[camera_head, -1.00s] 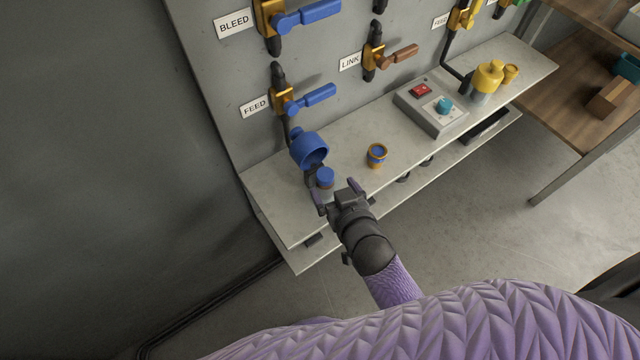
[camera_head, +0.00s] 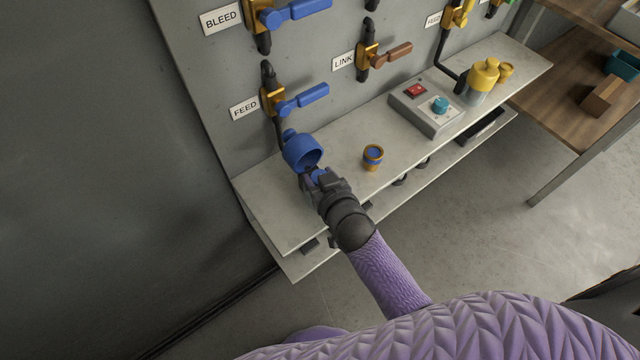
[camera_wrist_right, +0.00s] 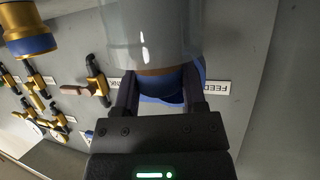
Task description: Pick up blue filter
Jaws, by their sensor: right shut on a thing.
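The blue filter shows in the right wrist view as a clear, pale cylinder (camera_wrist_right: 148,35) with a brown band and a blue end (camera_wrist_right: 160,86). My right gripper (camera_wrist_right: 162,98) is shut on it, one dark finger on each side of the blue end. In the head view the right gripper (camera_head: 313,180) is over the left part of the shelf, just below the blue cup-shaped housing (camera_head: 300,150). There the gripper mostly hides the filter, and only a little blue shows between the fingers. Whether the filter touches the shelf is unclear. My left gripper is not in view.
A gold and blue ring-shaped cup (camera_head: 373,157) stands on the shelf (camera_head: 340,175) to the right. A grey control box (camera_head: 427,107) and a yellow-capped filter (camera_head: 484,80) are farther right. Valves with blue handles (camera_head: 303,99) stick out from the wall panel.

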